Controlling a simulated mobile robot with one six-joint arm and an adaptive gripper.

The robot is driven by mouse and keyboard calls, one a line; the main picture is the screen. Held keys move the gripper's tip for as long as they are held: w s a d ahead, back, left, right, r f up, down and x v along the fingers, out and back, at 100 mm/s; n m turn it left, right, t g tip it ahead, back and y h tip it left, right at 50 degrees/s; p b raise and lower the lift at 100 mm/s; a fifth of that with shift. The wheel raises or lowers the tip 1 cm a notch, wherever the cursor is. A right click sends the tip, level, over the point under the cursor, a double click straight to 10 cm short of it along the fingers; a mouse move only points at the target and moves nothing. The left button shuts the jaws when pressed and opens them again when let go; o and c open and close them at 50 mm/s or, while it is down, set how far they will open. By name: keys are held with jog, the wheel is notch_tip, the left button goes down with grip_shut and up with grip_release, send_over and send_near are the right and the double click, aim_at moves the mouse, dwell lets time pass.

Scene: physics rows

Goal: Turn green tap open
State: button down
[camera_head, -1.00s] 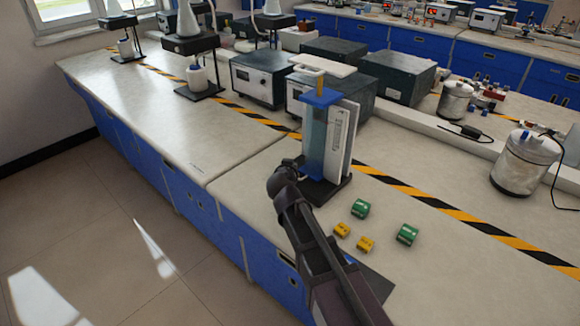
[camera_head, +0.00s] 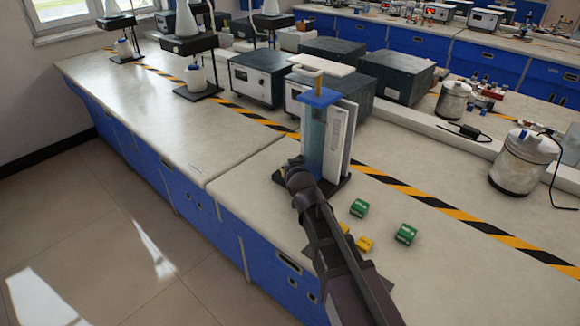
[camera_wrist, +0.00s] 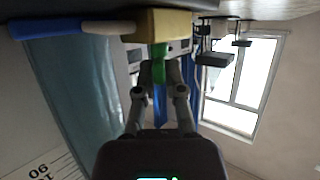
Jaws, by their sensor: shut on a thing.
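The green tap (camera_wrist: 159,66) shows in the wrist view, below a yellow block (camera_wrist: 172,24) at the top. My gripper (camera_wrist: 160,72) has its two fingers closed on either side of the green tap. In the head view my gripper (camera_head: 294,166) is at the lower left front of the apparatus, and the tap is hidden there. The apparatus has a translucent blue column (camera_head: 313,130) with a blue top (camera_head: 317,97) and stands upright on a dark base. The column also fills the left of the wrist view (camera_wrist: 75,85).
Two green blocks (camera_head: 405,234) and yellow blocks (camera_head: 364,244) lie on the bench right of my arm, one yellow block partly hidden by it. Dark instrument boxes (camera_head: 258,78) stand behind the apparatus.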

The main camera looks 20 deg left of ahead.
jog(key=shift+w+d+n+g+y, duration=0.1)
jog(key=shift+w+n+g+y, duration=0.05)
jog(key=shift+n+g+y, duration=1.3)
jog(key=shift+n+t, duration=0.25)
jog(key=c, duration=0.7)
grip_release()
jog(key=shift+c, duration=0.2)
jog(key=shift+m+t+h, duration=0.9)
jog(key=shift+m+h, duration=0.05)
jog(key=shift+m, duration=0.25)
